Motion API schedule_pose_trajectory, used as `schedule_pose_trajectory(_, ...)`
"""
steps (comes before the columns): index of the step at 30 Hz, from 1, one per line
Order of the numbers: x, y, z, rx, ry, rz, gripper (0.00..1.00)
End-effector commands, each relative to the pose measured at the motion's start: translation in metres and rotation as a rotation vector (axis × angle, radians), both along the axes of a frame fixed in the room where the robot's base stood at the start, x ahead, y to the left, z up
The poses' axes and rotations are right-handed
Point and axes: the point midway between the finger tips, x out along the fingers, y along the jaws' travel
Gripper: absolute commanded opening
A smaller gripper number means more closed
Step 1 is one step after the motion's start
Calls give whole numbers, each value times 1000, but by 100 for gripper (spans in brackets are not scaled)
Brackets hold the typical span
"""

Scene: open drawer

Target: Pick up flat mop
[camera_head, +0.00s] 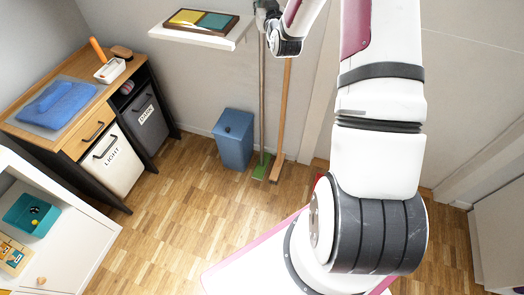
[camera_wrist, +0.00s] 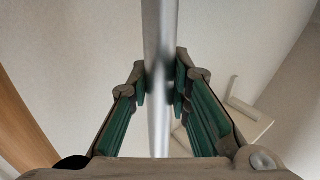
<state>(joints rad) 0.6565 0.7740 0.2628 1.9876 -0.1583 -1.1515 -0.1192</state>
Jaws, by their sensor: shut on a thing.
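The flat mop (camera_head: 262,120) stands upright by the back wall in the head view, with a thin grey pole and a green head at the floor. My gripper (camera_head: 266,14) is at the upper part of the pole. In the wrist view, the grey metal pole (camera_wrist: 160,40) runs between the green-padded fingers of my gripper (camera_wrist: 160,84), which touch it from both sides. The top of the pole is partly hidden by my gripper in the head view.
A wooden-handled broom (camera_head: 283,120) stands close to the right of the mop. A blue bin (camera_head: 234,139) is to its left. A white wall shelf (camera_head: 199,36) with a colored tray is near my gripper. A desk (camera_head: 75,135) is at left; the middle floor is clear.

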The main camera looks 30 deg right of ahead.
Motion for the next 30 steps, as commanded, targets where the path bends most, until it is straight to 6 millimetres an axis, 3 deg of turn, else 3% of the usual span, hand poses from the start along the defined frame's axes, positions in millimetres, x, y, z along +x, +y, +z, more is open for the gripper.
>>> schedule_pose_trajectory(14, -2, 3, 9, -2, -3, 1, 0)
schedule_pose_trajectory(30, -2, 3, 64, -4, -5, 0, 0)
